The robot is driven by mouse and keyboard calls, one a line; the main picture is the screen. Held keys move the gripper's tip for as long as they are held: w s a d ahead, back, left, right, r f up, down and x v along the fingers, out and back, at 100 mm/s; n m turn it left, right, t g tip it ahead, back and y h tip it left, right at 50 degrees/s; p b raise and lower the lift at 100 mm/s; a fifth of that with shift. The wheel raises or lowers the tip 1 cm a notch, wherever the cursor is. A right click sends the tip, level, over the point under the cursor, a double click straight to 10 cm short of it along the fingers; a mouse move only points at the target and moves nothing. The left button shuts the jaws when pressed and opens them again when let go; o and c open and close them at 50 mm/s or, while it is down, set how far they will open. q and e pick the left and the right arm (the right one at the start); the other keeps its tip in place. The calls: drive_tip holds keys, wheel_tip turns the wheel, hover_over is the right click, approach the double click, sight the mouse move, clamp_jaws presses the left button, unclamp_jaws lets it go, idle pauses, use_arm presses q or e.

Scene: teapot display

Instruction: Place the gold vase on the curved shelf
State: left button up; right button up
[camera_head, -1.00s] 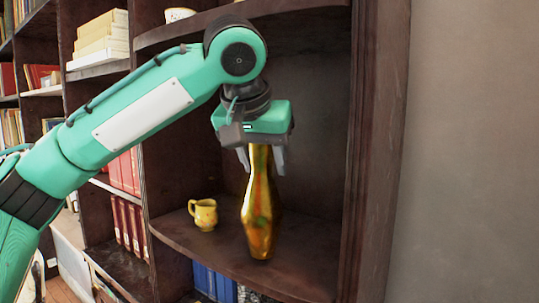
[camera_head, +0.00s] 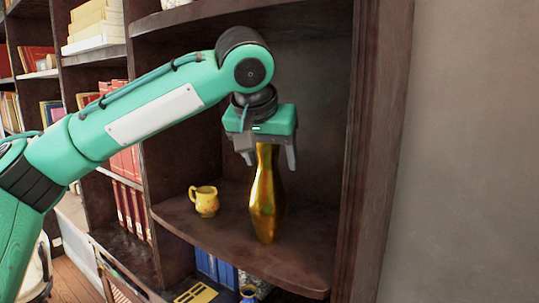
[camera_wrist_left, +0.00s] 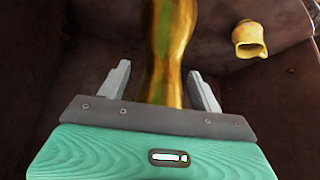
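The gold vase (camera_head: 266,212) is tall and shiny and stands upright on the curved shelf (camera_head: 185,226), near its front edge in the head view. My left gripper (camera_head: 270,162) points down over the vase from above, with one finger on each side of its upper part. In the left wrist view, the vase (camera_wrist_left: 168,50) rises between the two fingers (camera_wrist_left: 160,70), with a visible gap on both sides. The gripper is open. The vase's top is hidden behind the gripper body. My right gripper is not in view.
A yellow mug (camera_head: 204,201) stands on the same shelf to the left of the vase; it also shows in the wrist view (camera_wrist_left: 249,40). A dark side panel (camera_head: 372,150) closes the bay on the right. Books and a small blue vase (camera_head: 248,294) are below.

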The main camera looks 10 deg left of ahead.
sight(263, 145)
use_arm(q)
drive_tip(key=shift+s+r, duration=0.1)
drive_tip(key=shift+r, duration=0.05)
drive_tip(key=shift+s+r+b, duration=0.1)
drive_tip(key=shift+r+b, duration=0.05)
drive_tip(key=shift+b, duration=0.3)
drive_tip(key=s+r+b, duration=0.1)
drive_tip(key=s+b, duration=0.1)
drive_tip(key=b, duration=0.1)
drive_tip(key=shift+s+a+r, duration=0.15)
drive_tip(key=shift+s+r, duration=0.15)
drive_tip(key=shift+r, duration=0.05)
drive_tip(key=s+a+b, duration=0.1)
drive_tip(key=s+b, duration=0.3)
drive_tip(key=s, duration=0.6)
drive_tip(key=shift+s+a+r+b, duration=0.15)
drive_tip(key=shift+s+r+b, duration=0.15)
drive_tip(key=shift+s, duration=0.1)
